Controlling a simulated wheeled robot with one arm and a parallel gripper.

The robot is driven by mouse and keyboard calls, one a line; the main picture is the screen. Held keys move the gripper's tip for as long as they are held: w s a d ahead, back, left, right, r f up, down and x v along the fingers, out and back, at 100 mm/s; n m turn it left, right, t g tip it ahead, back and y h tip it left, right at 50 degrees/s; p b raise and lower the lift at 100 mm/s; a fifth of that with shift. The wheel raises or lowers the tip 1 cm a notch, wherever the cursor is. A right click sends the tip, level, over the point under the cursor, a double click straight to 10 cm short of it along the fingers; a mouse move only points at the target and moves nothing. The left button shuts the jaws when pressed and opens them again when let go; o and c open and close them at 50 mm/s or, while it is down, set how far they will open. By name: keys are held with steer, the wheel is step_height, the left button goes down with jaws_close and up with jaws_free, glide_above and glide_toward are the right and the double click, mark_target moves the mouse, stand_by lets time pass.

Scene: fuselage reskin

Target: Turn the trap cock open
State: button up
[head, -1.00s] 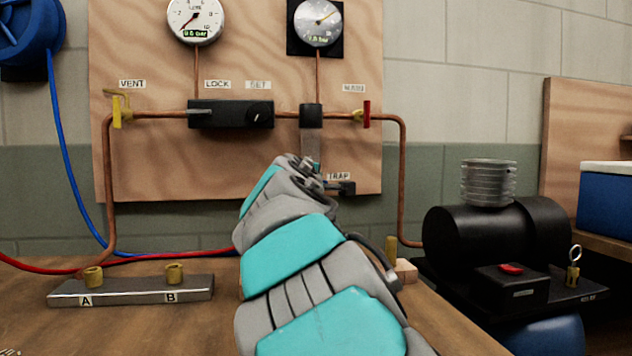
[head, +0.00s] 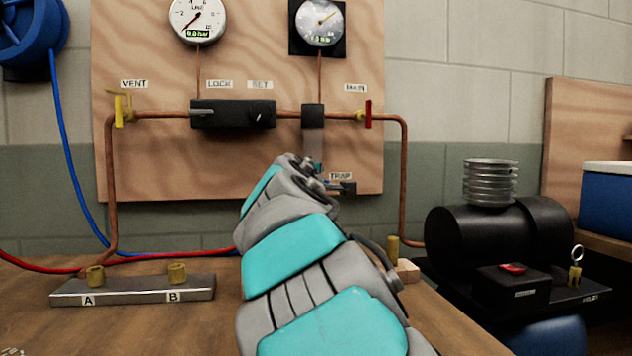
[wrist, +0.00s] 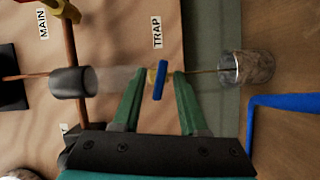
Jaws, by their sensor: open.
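The trap cock shows in the wrist view as a blue lever (wrist: 160,82) on a small brass body, below the clear filter bowl and beside the TRAP label (wrist: 157,33). My gripper (wrist: 158,74) is open in the wrist view, with one green finger on each side of the blue lever. Gaps show between the lever and both fingers, so it is not gripped. The lever lies roughly parallel to the fingers. In the head view my arm hides most of the cock, and only a little blue shows near the TRAP label (head: 340,176).
The plywood panel (head: 250,165) carries copper pipes, a black regulator (head: 232,114), two gauges, a yellow vent lever (head: 118,111) and a red main lever (head: 368,114). In the wrist view a glass jar (wrist: 246,67) sits beyond the cock. A black compressor (head: 500,235) stands right.

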steer(key=s, duration=0.7)
steer(key=shift+s+a+r+b, duration=0.25)
steer(key=shift+s+a+b, duration=0.05)
steer(key=shift+s+a, duration=0.1)
